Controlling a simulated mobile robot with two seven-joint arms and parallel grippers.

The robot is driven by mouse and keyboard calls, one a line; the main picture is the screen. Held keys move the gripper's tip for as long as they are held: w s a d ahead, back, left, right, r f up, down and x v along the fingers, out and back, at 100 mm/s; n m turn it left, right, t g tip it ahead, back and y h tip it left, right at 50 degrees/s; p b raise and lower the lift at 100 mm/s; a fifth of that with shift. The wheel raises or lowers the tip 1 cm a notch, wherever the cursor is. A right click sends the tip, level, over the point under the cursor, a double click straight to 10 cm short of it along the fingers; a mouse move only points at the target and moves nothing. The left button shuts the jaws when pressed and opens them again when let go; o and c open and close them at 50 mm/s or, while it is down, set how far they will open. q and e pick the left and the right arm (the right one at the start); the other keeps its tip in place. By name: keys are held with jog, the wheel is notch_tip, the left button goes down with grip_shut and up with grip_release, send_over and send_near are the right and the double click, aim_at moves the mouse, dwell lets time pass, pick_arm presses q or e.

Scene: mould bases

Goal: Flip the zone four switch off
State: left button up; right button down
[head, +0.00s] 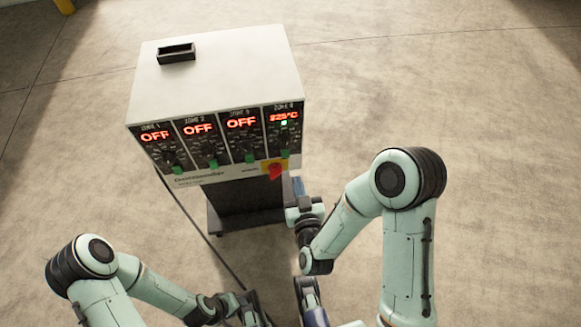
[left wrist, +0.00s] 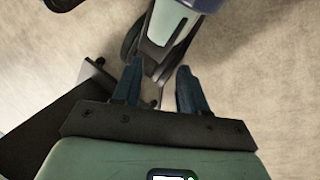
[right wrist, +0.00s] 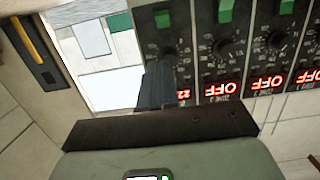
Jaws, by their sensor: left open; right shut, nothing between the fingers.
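The white control cabinet (head: 215,62) has four zone panels. The displays of zones one, two and three read OFF; the rightmost, zone four display (head: 284,116), reads a temperature with a lit light below. The zone four green switch (head: 285,153) sits at that panel's bottom; it also shows in the right wrist view (right wrist: 162,18), where the panel appears upside down. My right gripper (head: 298,186) is shut and empty, just below and right of that switch. In the right wrist view its fingers (right wrist: 158,80) partly cover the zone four display. My left gripper (left wrist: 160,80) is open and empty, low and away from the cabinet.
A red rotary knob (head: 273,171) on a yellow plate sits just below the zone four panel, close to my right gripper. Other green switches (head: 250,157) line the panel bottoms. The cabinet stands on a dark base (head: 225,222). The concrete floor (head: 480,110) around is clear.

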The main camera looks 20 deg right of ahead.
aim_at(289, 153)
jog(key=w+f+b, duration=0.1)
jog(key=w, duration=0.2)
jog(key=w+f+b, duration=0.1)
jog(key=w, duration=0.2)
jog(key=w+f+b, duration=0.1)
jog(key=w+b, duration=0.1)
jog(key=w, duration=0.1)
jog(key=shift+d+f, duration=0.35)
pick_arm(q)
jog(key=w+a+f+t+y, duration=0.1)
jog(key=w+a+f, duration=0.3)
jog(key=w, duration=0.4)
jog(key=shift+f+n+t, duration=0.4)
jog(key=shift+f+t, duration=0.4)
jog(key=shift+f, duration=0.05)
pick_arm(e)
jog(key=shift+w+f, duration=0.3)
pick_arm(q)
jog(key=shift+s+a+f+y+b, duration=0.15)
jog(key=shift+a+f+b, duration=0.05)
jog(key=shift+f+b, duration=0.25)
jog(key=shift+s+a+f+y+b, duration=0.15)
jog(key=shift+f+b, duration=0.15)
jog(key=shift+f, duration=0.25)
pick_arm(e)
jog(key=shift+w+d+f, duration=0.1)
jog(key=shift+w+f, duration=0.2)
jog(key=shift+f, duration=0.35)
